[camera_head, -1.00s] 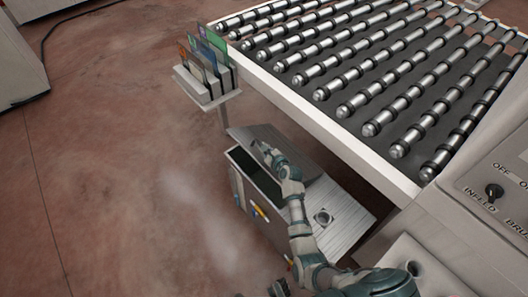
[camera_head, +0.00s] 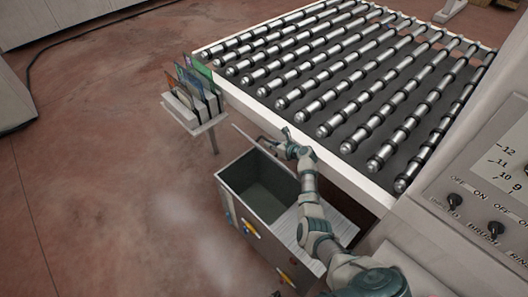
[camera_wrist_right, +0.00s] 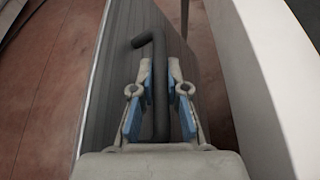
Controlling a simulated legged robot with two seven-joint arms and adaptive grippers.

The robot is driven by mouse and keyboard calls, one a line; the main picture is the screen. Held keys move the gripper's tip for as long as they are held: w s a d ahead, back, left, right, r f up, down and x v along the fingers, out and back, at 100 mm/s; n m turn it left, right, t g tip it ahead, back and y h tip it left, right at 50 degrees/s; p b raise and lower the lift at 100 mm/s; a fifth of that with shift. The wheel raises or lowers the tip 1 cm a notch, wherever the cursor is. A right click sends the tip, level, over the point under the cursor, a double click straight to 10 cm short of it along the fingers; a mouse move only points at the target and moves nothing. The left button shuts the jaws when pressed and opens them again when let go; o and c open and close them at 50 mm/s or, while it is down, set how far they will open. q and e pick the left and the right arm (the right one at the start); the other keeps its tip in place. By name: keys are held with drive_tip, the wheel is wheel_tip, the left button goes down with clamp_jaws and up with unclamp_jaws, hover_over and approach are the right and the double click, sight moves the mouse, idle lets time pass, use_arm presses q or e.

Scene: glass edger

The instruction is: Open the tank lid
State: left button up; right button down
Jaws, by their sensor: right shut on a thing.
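The tank (camera_head: 243,203) is a grey metal box under the front edge of the roller table, and its open top shows a grey interior. Its lid (camera_head: 242,136) is tilted up at the far side and shows as a thin edge. In the right wrist view the lid (camera_wrist_right: 115,95) is a ribbed grey plate with a dark bent handle (camera_wrist_right: 159,95). My right gripper (camera_head: 276,146) is shut on the handle, which lies between its blue-padded fingers (camera_wrist_right: 160,85). The fingers partly cover the handle. My left gripper is not clearly seen.
The roller table (camera_head: 290,138) stands just behind and right of the lid. A small rack (camera_head: 193,115) with coloured plates is at upper left. The control panel (camera_head: 480,205) with knobs is at the right. The floor (camera_head: 100,210) left of the tank is clear.

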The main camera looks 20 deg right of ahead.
drive_tip(key=shift+w+d+r, duration=0.3)
drive_tip(key=shift+d+r, duration=0.05)
drive_tip(key=shift+d, duration=0.35)
drive_tip(key=shift+w+d+r, duration=0.3)
drive_tip(key=shift+d, duration=0.35)
drive_tip(key=shift+w+d+r, duration=0.3)
drive_tip(key=shift+d+r, duration=0.05)
drive_tip(key=shift+d, duration=0.35)
drive_tip(key=c, duration=1.4)
unclamp_jaws()
drive_tip(key=shift+c, duration=0.2)
drive_tip(key=shift+a+f, duration=0.15)
drive_tip(key=v, duration=1.1)
drive_tip(key=shift+s+d, duration=0.25)
drive_tip(key=shift+s, duration=0.15)
